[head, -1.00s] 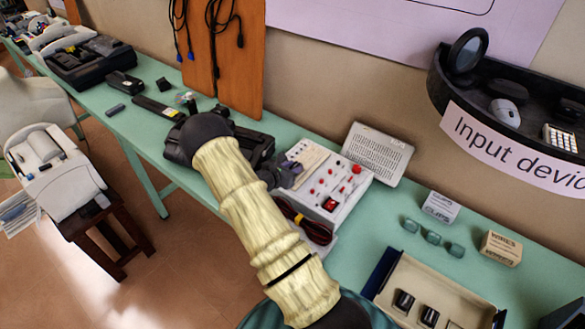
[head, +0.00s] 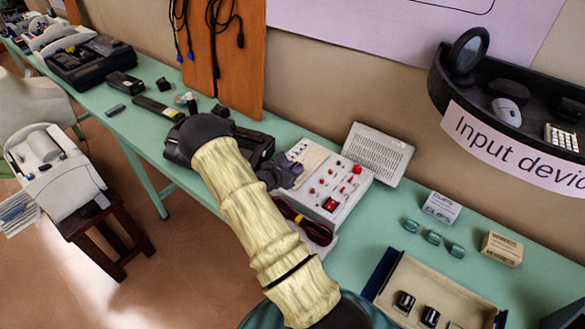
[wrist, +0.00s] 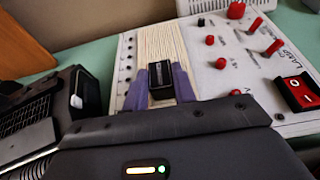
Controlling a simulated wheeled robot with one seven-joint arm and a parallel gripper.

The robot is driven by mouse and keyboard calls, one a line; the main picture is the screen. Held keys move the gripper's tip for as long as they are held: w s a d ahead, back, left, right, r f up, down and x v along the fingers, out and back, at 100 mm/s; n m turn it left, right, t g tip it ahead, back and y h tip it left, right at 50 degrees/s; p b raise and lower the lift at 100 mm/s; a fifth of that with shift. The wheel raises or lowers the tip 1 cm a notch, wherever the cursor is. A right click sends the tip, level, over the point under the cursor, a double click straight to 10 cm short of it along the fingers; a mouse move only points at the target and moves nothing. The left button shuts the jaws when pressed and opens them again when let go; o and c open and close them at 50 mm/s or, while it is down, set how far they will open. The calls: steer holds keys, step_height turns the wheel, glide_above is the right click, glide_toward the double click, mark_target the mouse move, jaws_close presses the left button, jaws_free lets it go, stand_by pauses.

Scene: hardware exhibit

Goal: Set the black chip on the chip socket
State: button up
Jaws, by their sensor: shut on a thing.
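The black chip (wrist: 161,80) is held between the purple fingers of my gripper (wrist: 162,88), with its dark top face showing in the wrist view. It is over the cream ribbed panel (wrist: 154,50) on the left part of a white board, which seems to be the chip socket. I cannot tell whether the chip touches the panel. In the head view, my gripper (head: 290,172) is at the left end of the white board (head: 345,186), and the chip is too small and hidden to make out. The cream panel (head: 308,156) shows just beyond it.
Red knobs (wrist: 236,11) and a red rocker switch (wrist: 298,92) stand up right of the panel. A black device (wrist: 42,115) is close on the left. A grey perforated box (head: 378,153) leans behind the board. Coiled cables (head: 305,222) lie in front.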

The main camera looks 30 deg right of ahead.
steer(key=shift+f+b, duration=0.55)
steer(key=shift+f, duration=0.1)
steer(key=o, duration=0.7)
steer(key=shift+a+r, duration=0.1)
steer(key=shift+p+v, duration=1.8)
steer(key=shift+v, duration=3.6)
